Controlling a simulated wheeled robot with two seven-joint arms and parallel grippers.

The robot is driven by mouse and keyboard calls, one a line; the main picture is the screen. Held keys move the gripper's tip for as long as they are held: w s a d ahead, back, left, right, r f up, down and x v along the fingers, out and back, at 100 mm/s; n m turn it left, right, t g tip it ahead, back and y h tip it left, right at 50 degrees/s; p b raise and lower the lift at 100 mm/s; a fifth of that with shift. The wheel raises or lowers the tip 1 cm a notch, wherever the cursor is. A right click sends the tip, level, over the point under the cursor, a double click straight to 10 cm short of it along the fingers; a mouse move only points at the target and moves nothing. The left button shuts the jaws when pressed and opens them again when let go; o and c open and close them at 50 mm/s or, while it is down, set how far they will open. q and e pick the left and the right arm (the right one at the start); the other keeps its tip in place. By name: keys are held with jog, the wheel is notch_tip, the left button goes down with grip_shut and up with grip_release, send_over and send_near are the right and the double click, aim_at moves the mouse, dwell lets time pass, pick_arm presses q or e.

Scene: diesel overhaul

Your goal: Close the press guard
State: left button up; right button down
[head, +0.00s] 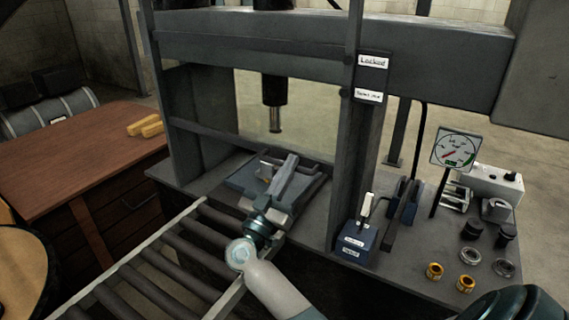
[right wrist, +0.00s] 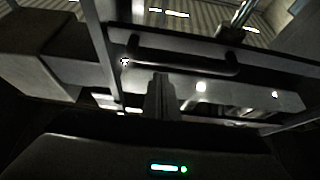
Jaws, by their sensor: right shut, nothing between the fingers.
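The press (head: 430,62) stands in the middle of the head view, with a dark ram (head: 273,98) hanging over its bed. The guard shows as a thin dark frame across the press opening; its lower rail (head: 215,136) is above the bed. How far open it is, I cannot tell. In the right wrist view a dark bar handle (right wrist: 185,55) lies just beyond my fingers. My right gripper (head: 286,170) is at the front of the press, low in the opening. It also shows in the right wrist view (right wrist: 160,88), shut and empty. My left gripper is out of view.
A roller conveyor (head: 165,262) runs to the press from the lower left. A wooden bench (head: 75,150) stands left. Right of the post are a blue valve block (head: 356,240), a pressure gauge (head: 455,148) and several small rings and bushings (head: 470,256).

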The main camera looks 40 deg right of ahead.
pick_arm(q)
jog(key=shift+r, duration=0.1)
pick_arm(e)
jog(key=shift+f, duration=0.65)
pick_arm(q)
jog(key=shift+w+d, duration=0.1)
pick_arm(e)
jog(key=shift+f, duration=0.15)
